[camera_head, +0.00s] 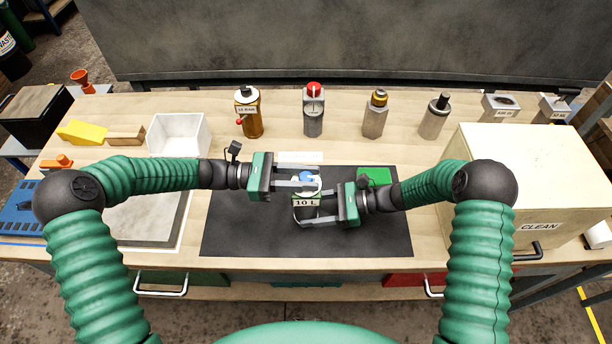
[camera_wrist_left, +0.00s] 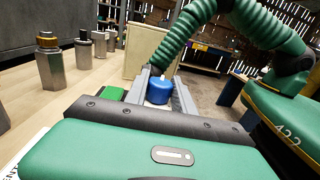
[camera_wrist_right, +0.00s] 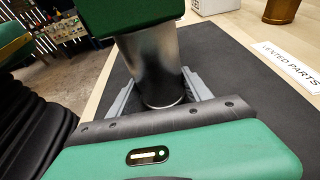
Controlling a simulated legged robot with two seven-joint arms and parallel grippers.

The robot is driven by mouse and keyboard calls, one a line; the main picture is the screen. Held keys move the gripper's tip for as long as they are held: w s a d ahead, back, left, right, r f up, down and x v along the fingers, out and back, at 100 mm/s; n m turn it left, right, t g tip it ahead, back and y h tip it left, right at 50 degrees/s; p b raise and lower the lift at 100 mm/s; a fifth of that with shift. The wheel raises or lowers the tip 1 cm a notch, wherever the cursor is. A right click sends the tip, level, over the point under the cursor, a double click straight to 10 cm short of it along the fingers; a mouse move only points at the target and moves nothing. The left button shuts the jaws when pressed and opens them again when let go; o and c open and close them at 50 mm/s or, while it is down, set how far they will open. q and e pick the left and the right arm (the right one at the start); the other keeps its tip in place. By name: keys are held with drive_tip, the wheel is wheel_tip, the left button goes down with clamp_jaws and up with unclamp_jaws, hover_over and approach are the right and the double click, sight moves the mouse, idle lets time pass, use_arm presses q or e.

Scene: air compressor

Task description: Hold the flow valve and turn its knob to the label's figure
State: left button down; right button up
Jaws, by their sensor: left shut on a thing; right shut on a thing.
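The flow valve (camera_head: 306,205) stands on the dark mat (camera_head: 240,232) and carries a label reading "10 L". Its blue knob (camera_head: 307,177) is on top and also shows in the left wrist view (camera_wrist_left: 158,90). My left gripper (camera_head: 312,179) is shut on the blue knob from the left, its fingers on either side. My right gripper (camera_head: 303,208) is shut on the valve's metal body, lower down, from the right. The silvery body shows between its fingers in the right wrist view (camera_wrist_right: 152,72). The knob's pointer and scale cannot be read.
Several fittings stand along the back, among them a brass one (camera_head: 252,117) and a red-topped one (camera_head: 313,112). A white bin (camera_head: 180,136) is at the left, a "CLEAN" box (camera_head: 530,180) at the right. A green block (camera_head: 374,176) lies behind my right gripper. The mat's front is clear.

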use_arm(q)
drive_tip(key=shift+w+m+g, duration=0.1)
drive_tip(key=shift+m+g, duration=0.2)
drive_tip(key=m+g+y, duration=0.1)
drive_tip(key=m+g, duration=0.2)
drive_tip(key=g, duration=0.2)
drive_tip(key=shift+m+g+y, duration=1.5)
drive_tip(key=shift+m+g, duration=0.3)
drive_tip(key=shift+g, duration=0.6)
drive_tip(key=c, duration=1.1)
unclamp_jaws()
drive_tip(key=shift+o, duration=0.2)
